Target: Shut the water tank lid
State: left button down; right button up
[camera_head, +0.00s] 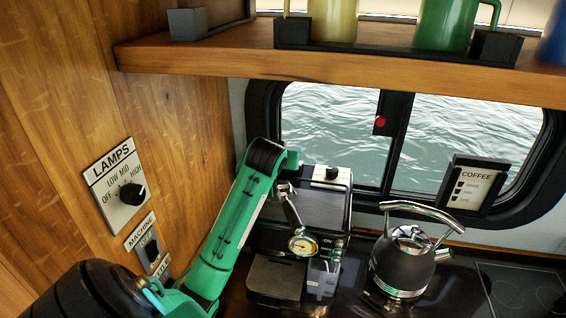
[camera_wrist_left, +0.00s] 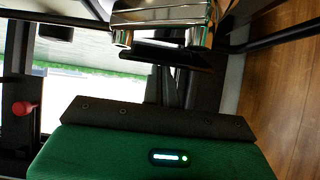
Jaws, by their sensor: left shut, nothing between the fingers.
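The coffee machine (camera_head: 295,235) stands on the dark counter below the window. Its top carries a pale panel with a small black knob (camera_head: 332,173). I cannot tell for sure which part is the water tank lid or how far it stands open. My green left arm reaches up along the machine's left side, its end by the upper left corner. In the left wrist view my left gripper (camera_wrist_left: 175,82) is shut and empty, above its green housing. A chrome part (camera_wrist_left: 160,22), which seems to belong to the machine, lies beyond it. My right gripper is out of view.
A chrome-handled kettle (camera_head: 402,262) stands right of the machine. A wooden shelf (camera_head: 340,65) with mugs overhangs it. The wooden wall at left carries a lamps dial (camera_head: 130,193) and a machine switch (camera_head: 150,250). A coffee sign (camera_head: 476,185) stands at the window.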

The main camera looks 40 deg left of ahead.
pick_arm(q)
jog(key=shift+s+d+f+t+y+b, duration=0.1)
jog(key=shift+s+f+t+y+b, duration=0.1)
jog(key=shift+f+t+b, duration=0.3)
jog(key=shift+s+d+f+t+y+b, duration=0.1)
jog(key=shift+f+t+y+b, duration=0.1)
jog(key=shift+b, duration=0.45)
jog(key=shift+s+p, duration=0.15)
jog(key=shift+p, duration=0.15)
jog(key=shift+s+d+f, duration=0.1)
jog(key=shift+f, duration=0.05)
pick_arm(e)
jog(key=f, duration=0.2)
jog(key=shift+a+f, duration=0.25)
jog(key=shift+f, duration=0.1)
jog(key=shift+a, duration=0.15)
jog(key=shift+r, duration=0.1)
